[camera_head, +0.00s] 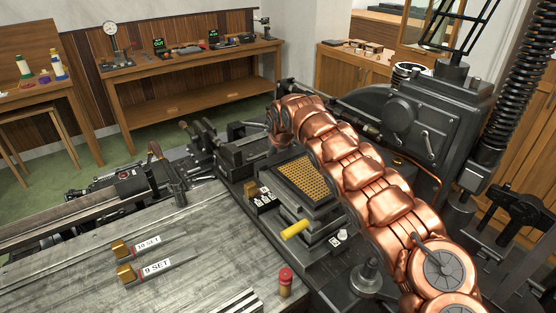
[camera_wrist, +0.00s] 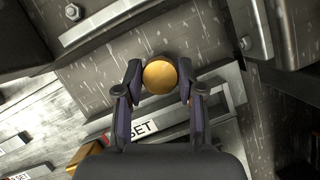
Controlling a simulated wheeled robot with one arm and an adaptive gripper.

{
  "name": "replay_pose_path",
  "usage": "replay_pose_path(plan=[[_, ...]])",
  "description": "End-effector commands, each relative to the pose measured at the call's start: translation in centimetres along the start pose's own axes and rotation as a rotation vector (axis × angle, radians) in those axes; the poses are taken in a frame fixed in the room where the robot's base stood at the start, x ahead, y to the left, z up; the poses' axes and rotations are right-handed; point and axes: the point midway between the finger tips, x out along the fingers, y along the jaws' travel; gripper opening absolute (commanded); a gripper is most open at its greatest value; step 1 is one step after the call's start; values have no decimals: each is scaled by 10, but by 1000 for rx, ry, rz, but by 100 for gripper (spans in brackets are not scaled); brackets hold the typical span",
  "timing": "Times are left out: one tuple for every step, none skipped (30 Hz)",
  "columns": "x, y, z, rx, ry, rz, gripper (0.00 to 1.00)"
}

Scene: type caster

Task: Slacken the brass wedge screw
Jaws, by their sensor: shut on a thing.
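The brass wedge screw (camera_wrist: 160,77) shows as a round golden head in the wrist view, against scratched grey metal. My gripper (camera_wrist: 160,70) has one dark finger on each side of the head and is shut on it. In the head view, my copper arm (camera_head: 365,180) reaches over the machine. The gripper and the screw cannot be made out there, at the arm's far end.
A brass-coloured matrix grid (camera_head: 311,179) and a yellow handle (camera_head: 295,229) lie left of my arm. "10 SET" (camera_head: 149,243) and "9 SET" (camera_head: 157,268) labels and a red-capped container (camera_head: 286,282) are on the grey bench (camera_head: 215,245). Metal blocks crowd the gripper.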

Motion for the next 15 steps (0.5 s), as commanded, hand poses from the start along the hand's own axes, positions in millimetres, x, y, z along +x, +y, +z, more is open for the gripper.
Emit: replay_pose_path(plan=[[0,-1,1,1,-2,-1,3],[0,-1,1,1,-2,-1,3],[0,-1,1,1,-2,-1,41],[0,-1,1,1,-2,-1,44],[0,-1,0,1,-1,-1,47],[0,0,0,1,-1,-1,52],[0,0,0,0,-1,-1,55],[0,0,0,0,-1,-1,58],[0,0,0,0,-1,-1,62],[0,0,0,0,-1,-1,64],[0,0,0,0,-1,-1,64],[0,0,0,0,0,-1,64],[0,0,0,0,0,0,64],[0,0,0,0,0,0,64],[0,0,0,0,0,0,64]])
